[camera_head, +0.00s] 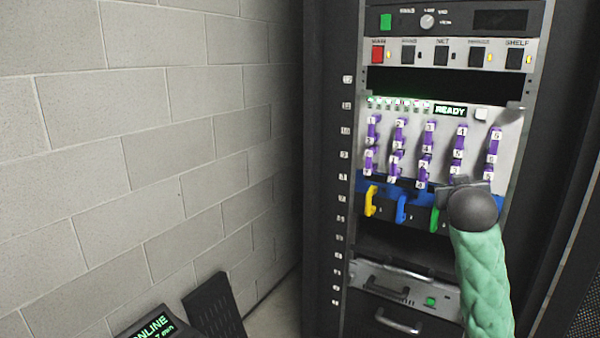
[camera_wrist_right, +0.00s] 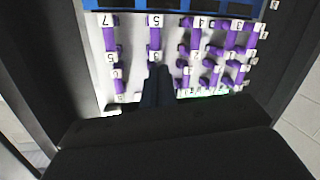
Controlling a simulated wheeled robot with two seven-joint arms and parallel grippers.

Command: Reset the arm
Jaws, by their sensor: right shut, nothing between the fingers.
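My right arm, in a green padded sleeve (camera_head: 482,275), reaches up from the lower right in the head view. Its gripper (camera_head: 457,183) is in front of the lower right of the white drive panel (camera_head: 508,128). In the right wrist view the dark fingers (camera_wrist_right: 157,82) are together, with nothing held, over the panel among purple numbered handles (camera_wrist_right: 156,38). I cannot tell whether they touch anything. The handles stand in rows on the panel, below a READY display (camera_head: 450,111). My right wrist hides part of the panel's lower edge. My left gripper is not in view.
Below the panel is a blue strip with yellow (camera_head: 371,201), blue (camera_head: 402,208) and green (camera_head: 435,219) handles. A drawer (camera_head: 398,320) is lower in the rack. Switches (camera_head: 440,54) line the top. A block wall (camera_head: 150,150) and an ONLINE screen (camera_head: 150,328) are left.

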